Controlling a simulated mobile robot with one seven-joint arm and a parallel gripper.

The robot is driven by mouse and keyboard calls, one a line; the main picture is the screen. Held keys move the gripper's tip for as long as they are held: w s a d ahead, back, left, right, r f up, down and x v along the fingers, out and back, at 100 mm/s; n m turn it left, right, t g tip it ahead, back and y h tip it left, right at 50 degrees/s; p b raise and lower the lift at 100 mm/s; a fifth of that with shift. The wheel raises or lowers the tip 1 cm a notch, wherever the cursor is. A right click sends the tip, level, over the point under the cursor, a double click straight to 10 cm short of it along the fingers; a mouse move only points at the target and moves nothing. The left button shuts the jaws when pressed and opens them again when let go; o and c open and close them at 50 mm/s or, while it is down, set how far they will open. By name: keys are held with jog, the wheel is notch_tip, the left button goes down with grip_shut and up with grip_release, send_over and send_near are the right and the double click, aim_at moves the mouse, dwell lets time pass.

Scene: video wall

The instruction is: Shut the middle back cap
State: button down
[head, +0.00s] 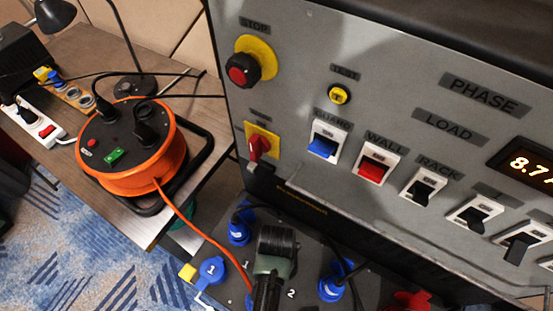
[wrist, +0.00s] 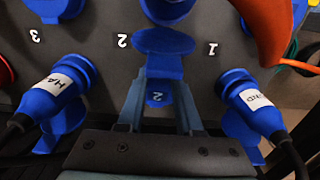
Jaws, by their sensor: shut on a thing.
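My gripper (head: 277,243) is over the socket panel in the head view and hides the middle back socket there. In the wrist view my gripper (wrist: 166,76) has its fingers closed in on a blue cap (wrist: 157,98) marked 2. A blue round part (wrist: 163,41) lies just past the fingertips, by the panel's 2 label.
Blue plugs sit on both sides, a left plug (wrist: 52,95) and a right plug (wrist: 255,100), with black cables. A cap marked 1 (head: 212,268) hangs open in the head view. The grey switch console (head: 400,130) rises behind. An orange cable reel (head: 130,150) stands left.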

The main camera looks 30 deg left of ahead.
dwell(0.4)
jog(key=shift+s+f+p, duration=0.3)
jog(key=shift+s+f, duration=0.2)
jog(key=shift+f, duration=0.35)
jog(key=shift+s+f+p, duration=0.3)
jog(key=shift+s+f, duration=0.2)
jog(key=shift+f, duration=0.35)
jog(key=c, duration=0.6)
grip_release()
jog(key=shift+r, duration=0.1)
jog(key=shift+o, duration=0.2)
jog(key=shift+w, duration=0.15)
jog(key=shift+w+r, duration=0.1)
jog(key=shift+r, duration=0.4)
notch_tip(320, 180, up, 12)
jog(key=p, duration=0.1)
jog(key=shift+p, duration=0.3)
